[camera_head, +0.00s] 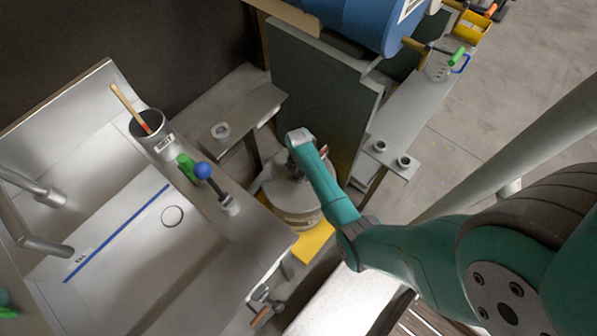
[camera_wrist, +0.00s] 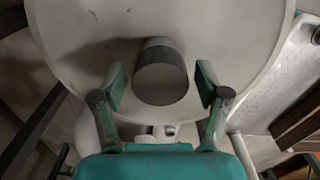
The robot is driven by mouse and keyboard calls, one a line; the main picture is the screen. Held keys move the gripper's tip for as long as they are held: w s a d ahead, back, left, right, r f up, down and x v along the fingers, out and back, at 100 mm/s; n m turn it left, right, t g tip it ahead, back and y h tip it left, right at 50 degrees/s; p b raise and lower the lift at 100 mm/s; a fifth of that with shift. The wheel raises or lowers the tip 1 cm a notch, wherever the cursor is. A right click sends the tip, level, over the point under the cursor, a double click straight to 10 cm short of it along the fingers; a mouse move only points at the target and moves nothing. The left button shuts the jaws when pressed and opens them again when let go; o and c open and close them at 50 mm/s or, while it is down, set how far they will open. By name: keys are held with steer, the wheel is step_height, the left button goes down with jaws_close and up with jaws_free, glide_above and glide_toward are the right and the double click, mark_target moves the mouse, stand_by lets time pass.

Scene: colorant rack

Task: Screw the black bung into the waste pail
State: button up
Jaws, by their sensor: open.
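The waste pail (camera_head: 297,219) is a pale round container with a label, standing on a yellow base under my arm. Its pale round lid fills much of the wrist view (camera_wrist: 225,28). The bung (camera_wrist: 160,80), a dark grey cylinder, stands upright on the lid. How deep it sits in the lid is hidden. My gripper (camera_wrist: 161,85) is open, with one finger on each side of the bung and a visible gap to each. In the head view my gripper (camera_head: 298,165) is over the pail, and my wrist hides the bung.
A shelf (camera_head: 408,105) at right carries small fittings. The yellow base (camera_head: 316,242) shows in front.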

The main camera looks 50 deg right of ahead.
steer(key=n, duration=0.5)
steer(key=c, duration=1.1)
steer(key=m, duration=0.6)
steer(key=shift+m, duration=0.3)
steer(key=m, duration=0.7)
